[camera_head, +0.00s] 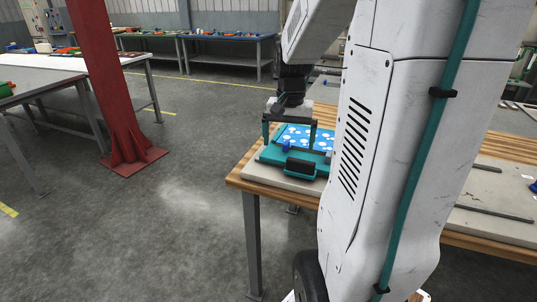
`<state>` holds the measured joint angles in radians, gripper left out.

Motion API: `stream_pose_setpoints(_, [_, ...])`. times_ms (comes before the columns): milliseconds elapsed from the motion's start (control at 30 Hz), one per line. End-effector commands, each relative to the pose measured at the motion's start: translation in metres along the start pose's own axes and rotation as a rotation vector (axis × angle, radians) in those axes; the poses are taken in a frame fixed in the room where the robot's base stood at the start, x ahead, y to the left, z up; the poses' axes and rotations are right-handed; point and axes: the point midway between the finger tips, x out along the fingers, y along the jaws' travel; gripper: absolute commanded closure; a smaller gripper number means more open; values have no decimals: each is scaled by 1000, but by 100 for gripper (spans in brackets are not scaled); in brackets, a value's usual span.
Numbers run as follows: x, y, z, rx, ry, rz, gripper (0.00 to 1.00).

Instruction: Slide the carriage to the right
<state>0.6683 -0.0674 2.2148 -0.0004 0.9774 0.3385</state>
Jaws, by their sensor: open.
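The teal carriage (270,156) sits on a pale base plate (262,177) near the left end of a wooden-topped table. A bright blue sheet with white spots (322,137) lies on it. A dark block (300,167) is on its front side, and a small blue knob stands near its middle. My gripper (289,134) is above the carriage, with its two fingers pointing down and spread apart. I see nothing held between them. I cannot tell whether the fingertips touch the carriage. My white arm hides the carriage's right side and the part of the table beside it.
The wooden table (234,181) continues right behind my arm, where another pale plate with dark rails (490,212) shows. A red column (100,80) stands at the left. Workbenches with coloured parts line the back. The grey floor left of the table is clear.

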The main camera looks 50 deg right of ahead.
Motion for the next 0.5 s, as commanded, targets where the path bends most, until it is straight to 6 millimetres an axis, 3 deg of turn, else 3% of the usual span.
stream_pose_setpoints(33, [10, 12, -17, 60, -8, 3, 0])
stream_pose_setpoints(100, [19, 23, -31, 115, -14, 6, 0])
stream_pose_setpoints(200, [27, 32, -43, 161, -15, 6, 0])
stream_pose_setpoints(500, [66, 34, -45, 173, -20, 8, 0])
